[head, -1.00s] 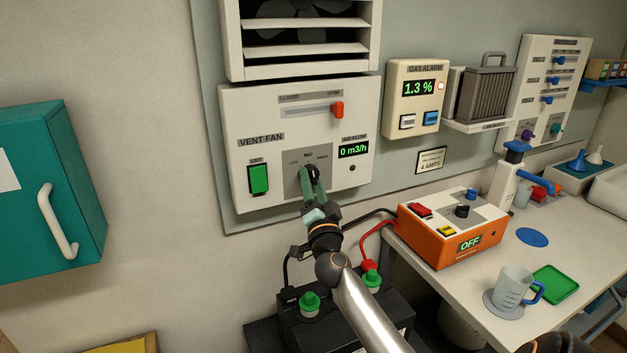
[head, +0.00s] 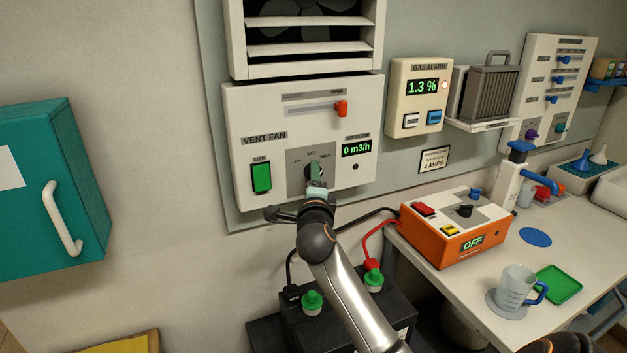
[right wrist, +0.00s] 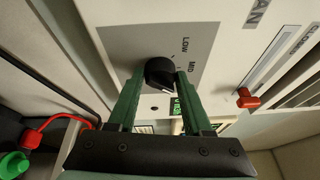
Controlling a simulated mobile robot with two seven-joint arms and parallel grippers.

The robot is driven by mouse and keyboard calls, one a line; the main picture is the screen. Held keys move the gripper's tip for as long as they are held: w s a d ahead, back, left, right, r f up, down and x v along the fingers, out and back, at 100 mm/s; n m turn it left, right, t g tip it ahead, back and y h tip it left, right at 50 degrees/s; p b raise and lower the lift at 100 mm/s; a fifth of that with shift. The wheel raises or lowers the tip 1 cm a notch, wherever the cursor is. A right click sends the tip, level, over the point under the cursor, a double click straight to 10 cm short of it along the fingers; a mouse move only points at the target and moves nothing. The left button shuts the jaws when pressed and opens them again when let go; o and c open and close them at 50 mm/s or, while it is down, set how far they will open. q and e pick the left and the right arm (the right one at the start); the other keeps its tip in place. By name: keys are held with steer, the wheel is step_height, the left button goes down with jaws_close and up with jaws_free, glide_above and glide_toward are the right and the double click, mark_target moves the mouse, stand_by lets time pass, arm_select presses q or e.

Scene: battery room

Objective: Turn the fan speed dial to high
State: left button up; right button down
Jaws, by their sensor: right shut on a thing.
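The vent fan panel (head: 245,115) is on the wall, a white box with a black fan speed dial (right wrist: 158,72) on a grey plate. The plate reads LOW, MID and HIGH. My right gripper (right wrist: 160,76) has its green fingers shut on the dial, one on each side. In the head view the right gripper (head: 316,172) covers most of the dial, so its exact setting is hard to tell. The airflow display (head: 357,148) reads 0 m3/h. My left gripper is not in view.
A green switch (head: 261,177) is left of the dial. A red slider knob (head: 341,108) sits at the OPEN end above. Below are a battery (head: 345,318) with red and black cables and an orange charger (head: 455,238) reading OFF.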

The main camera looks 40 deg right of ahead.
steer(key=shift+r+m+g, duration=0.15)
steer(key=shift+m+g, duration=0.15)
steer(key=shift+m, duration=0.6)
steer(key=shift+c, duration=1.6)
jaws_free()
steer(key=shift+s, duration=0.1)
steer(key=b+v, duration=0.1)
steer(key=v, duration=1.1)
steer(key=shift+s+r, duration=0.15)
steer(key=shift+s, duration=0.05)
